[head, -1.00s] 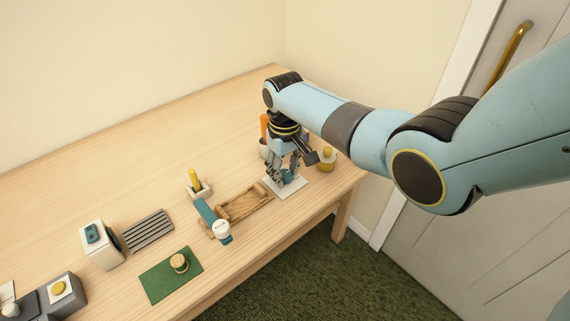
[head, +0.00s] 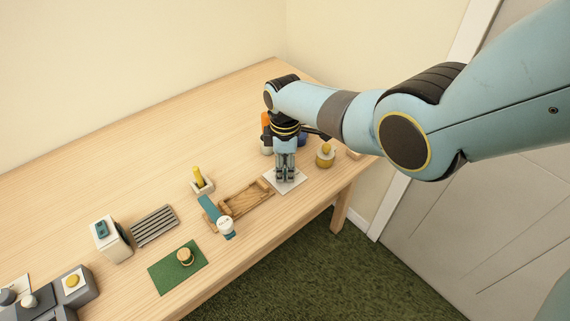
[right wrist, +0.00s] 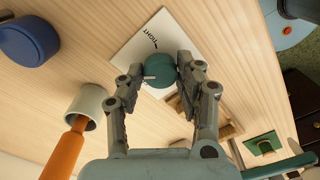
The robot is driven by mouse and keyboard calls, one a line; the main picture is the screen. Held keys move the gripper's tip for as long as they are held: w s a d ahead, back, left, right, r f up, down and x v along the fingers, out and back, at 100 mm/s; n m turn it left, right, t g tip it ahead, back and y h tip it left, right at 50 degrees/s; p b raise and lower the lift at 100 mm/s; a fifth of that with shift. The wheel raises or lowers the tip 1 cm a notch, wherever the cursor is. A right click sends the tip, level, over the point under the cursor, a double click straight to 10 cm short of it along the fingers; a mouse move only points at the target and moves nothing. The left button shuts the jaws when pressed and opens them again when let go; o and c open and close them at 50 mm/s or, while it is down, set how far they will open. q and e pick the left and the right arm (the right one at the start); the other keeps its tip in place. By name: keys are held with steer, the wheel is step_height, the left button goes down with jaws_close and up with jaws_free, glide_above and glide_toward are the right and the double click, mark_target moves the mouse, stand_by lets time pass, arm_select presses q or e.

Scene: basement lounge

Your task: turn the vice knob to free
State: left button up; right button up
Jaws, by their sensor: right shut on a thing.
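The teal round vice knob (right wrist: 160,70) sits on a white plate (right wrist: 137,38) marked "TIGHT" in the right wrist view. A short pale pointer shows on the knob's side. My right gripper (right wrist: 163,74) is shut on the knob, with one finger on each side of it. In the head view, my right gripper (head: 285,178) points down over the white plate (head: 298,183), and its fingers hide the knob. A wooden frame (head: 262,191) lies just left of the plate. My left gripper is in neither view.
A yellow-topped jar (head: 325,158) stands right of the gripper. An orange handle in a pale cup (right wrist: 90,103) and a blue round object (right wrist: 28,40) are close by. A teal lever (head: 211,213) and green mat (head: 165,282) lie left. The back of the table is clear.

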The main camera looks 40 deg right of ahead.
mark_target(285, 170)
steer(key=n, duration=0.3)
steer(key=shift+n, duration=0.3)
steer(key=shift+n+p, duration=0.35)
steer(key=shift+n, duration=1.65)
steer(key=o, duration=1.2)
steer(key=shift+c, duration=0.2)
steer(key=shift+r, duration=0.55)
step_height(285, 170, up, 11)
steer(key=shift+f, duration=0.1)
